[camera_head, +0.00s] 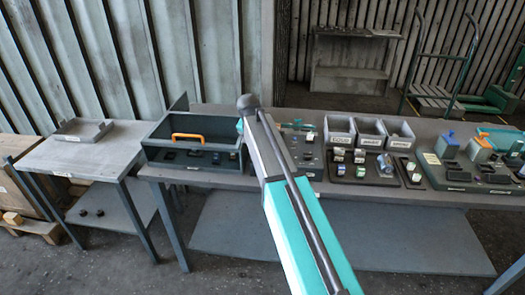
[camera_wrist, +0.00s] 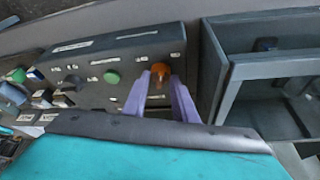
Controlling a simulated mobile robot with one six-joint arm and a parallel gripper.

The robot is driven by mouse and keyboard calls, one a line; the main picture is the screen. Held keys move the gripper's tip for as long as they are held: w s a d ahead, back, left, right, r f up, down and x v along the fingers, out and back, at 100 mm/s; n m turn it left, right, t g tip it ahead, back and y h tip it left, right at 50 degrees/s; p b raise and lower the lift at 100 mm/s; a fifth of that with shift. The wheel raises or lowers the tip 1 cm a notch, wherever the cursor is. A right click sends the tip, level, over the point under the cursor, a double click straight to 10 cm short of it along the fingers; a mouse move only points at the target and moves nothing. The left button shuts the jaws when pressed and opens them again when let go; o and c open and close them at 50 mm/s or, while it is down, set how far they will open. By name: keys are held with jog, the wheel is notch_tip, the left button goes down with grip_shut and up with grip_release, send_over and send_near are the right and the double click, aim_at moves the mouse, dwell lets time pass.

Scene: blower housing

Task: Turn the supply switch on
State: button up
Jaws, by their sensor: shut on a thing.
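A dark control panel (camera_wrist: 100,58) fills the upper middle of the wrist view. On its face are a black knob (camera_wrist: 72,82), a green button (camera_wrist: 111,77) and an orange knob (camera_wrist: 160,70). Small white labels sit beside them, too blurred to read, so I cannot tell from print which is the supply switch. My gripper (camera_wrist: 160,79) has its two purple fingers on either side of the orange knob and is shut on it.
A dark open bin (camera_wrist: 270,72) stands close to the right of the panel in the wrist view. In the head view, the bench (camera_head: 300,195) holds a dark box with an orange handle (camera_head: 187,136), grey bins (camera_head: 370,130) and small parts. A side table (camera_head: 80,158) stands left.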

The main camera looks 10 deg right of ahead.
jog(key=m, duration=0.1)
jog(key=m+g+b, duration=0.1)
jog(key=m, duration=0.1)
jog(key=shift+w+a+h, duration=0.1)
jog(key=shift+w+h, duration=0.1)
jog(key=shift+h, duration=0.2)
jog(key=shift+m+g+b, duration=0.4)
jog(key=shift+m+b, duration=0.05)
jog(key=shift+m, duration=0.75)
jog(key=shift+h, duration=0.3)
jog(key=o, duration=1)
jog(key=shift+r, duration=0.1)
jog(key=b+v, duration=0.3)
jog(key=v, duration=1)
jog(key=shift+s+r, duration=0.15)
jog(key=shift+r, duration=0.2)
